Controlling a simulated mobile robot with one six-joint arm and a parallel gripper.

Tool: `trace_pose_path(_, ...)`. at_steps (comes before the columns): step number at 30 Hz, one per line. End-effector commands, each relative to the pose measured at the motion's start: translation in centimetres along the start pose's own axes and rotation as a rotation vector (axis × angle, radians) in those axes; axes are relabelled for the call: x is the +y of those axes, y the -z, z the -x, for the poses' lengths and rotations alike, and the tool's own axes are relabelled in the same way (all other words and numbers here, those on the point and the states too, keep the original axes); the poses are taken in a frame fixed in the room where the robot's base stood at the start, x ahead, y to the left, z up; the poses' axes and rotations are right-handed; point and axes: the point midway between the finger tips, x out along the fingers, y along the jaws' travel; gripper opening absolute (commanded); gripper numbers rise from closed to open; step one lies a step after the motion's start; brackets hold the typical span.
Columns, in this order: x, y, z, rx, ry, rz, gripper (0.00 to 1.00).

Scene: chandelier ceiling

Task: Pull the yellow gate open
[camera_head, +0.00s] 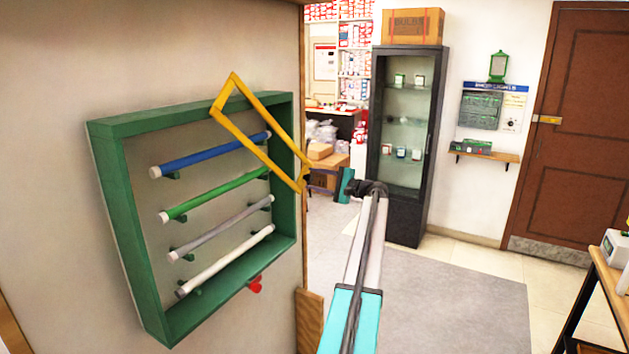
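The yellow gate (239,131) is a thin rectangular frame. It slants from upper left to lower right across the front of a green wall rack (121,221), standing out from it at an angle. My gripper (308,180) is at the gate's lower right end, coming from the right. Its fingers are dark, thin and small in the view. They overlap the gate's end, and I cannot tell whether they are closed on it or only beside it.
The rack holds blue (211,151), green (215,196), grey (222,227) and white (226,260) tubes. A wall edge is right of the rack. A black glass cabinet (406,130) stands behind.

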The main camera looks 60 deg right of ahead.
Motion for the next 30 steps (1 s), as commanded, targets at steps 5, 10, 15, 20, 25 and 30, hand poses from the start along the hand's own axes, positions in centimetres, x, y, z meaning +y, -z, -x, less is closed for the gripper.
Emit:
trace_pose_path(5,0.0,-0.2,-0.2,-0.004,-0.001,0.0,0.43)
trace_pose_path(10,0.1,-0.2,0.3,-0.004,-0.001,0.0,0.43)
trace_pose_path(15,0.3,-0.2,1.8,-0.005,-0.001,0.0,0.43)
trace_pose_path(20,0.3,-0.2,4.1,-0.004,-0.001,0.001,0.43)
trace_pose_path(25,0.3,-0.1,6.9,-0.003,-0.001,0.001,0.43)
trace_pose_path(30,0.3,-0.1,9.6,-0.002,-0.001,0.0,0.43)
